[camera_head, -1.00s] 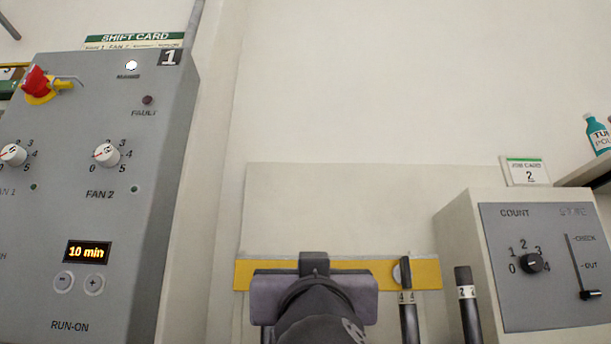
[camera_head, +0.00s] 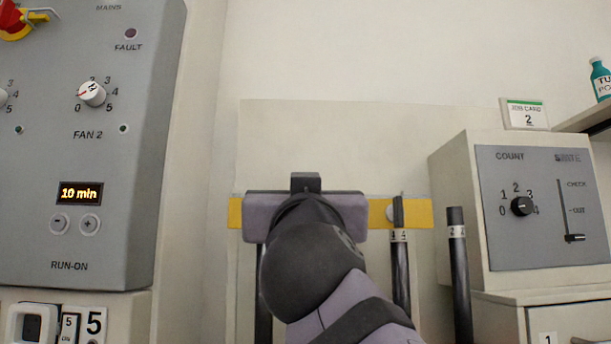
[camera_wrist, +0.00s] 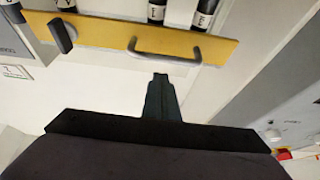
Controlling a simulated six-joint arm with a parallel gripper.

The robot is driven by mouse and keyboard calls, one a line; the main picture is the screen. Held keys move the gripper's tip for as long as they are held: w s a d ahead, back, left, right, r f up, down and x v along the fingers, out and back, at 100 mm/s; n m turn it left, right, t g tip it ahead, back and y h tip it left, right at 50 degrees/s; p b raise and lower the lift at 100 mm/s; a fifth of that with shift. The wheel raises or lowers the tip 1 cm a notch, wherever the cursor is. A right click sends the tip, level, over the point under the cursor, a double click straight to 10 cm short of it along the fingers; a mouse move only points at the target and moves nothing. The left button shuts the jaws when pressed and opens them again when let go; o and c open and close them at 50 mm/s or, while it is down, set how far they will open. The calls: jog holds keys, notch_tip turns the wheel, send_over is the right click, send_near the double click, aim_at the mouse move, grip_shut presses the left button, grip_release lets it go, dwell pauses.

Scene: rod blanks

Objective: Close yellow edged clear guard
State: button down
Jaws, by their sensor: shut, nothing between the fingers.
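The guard's yellow edge (camera_head: 418,214) runs level across the middle of the head view, below a pale, see-through-looking panel (camera_head: 340,145). The wrist view shows the yellow edge (camera_wrist: 100,33) slanting across the top, with a grey bow handle (camera_wrist: 165,54) and a dark stub knob (camera_wrist: 60,36) on it. My gripper (camera_wrist: 160,80) is shut and empty, its fingertips pointing at the handle. They look just short of it; contact cannot be told. In the head view my wrist hides the fingers, the handle and the middle of the edge.
Dark rods (camera_head: 400,265) and (camera_head: 459,270) stand upright right of my arm, close to the yellow edge. A count box (camera_head: 545,255) is at the right, a grey fan panel (camera_head: 90,190) at the left. The wall above is clear.

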jog(key=r+b+v, duration=0.1)
jog(key=b+v, duration=0.3)
jog(key=v, duration=0.6)
jog(key=shift+s+b, duration=0.15)
jog(key=shift+b, duration=0.25)
jog(key=shift+d, duration=0.1)
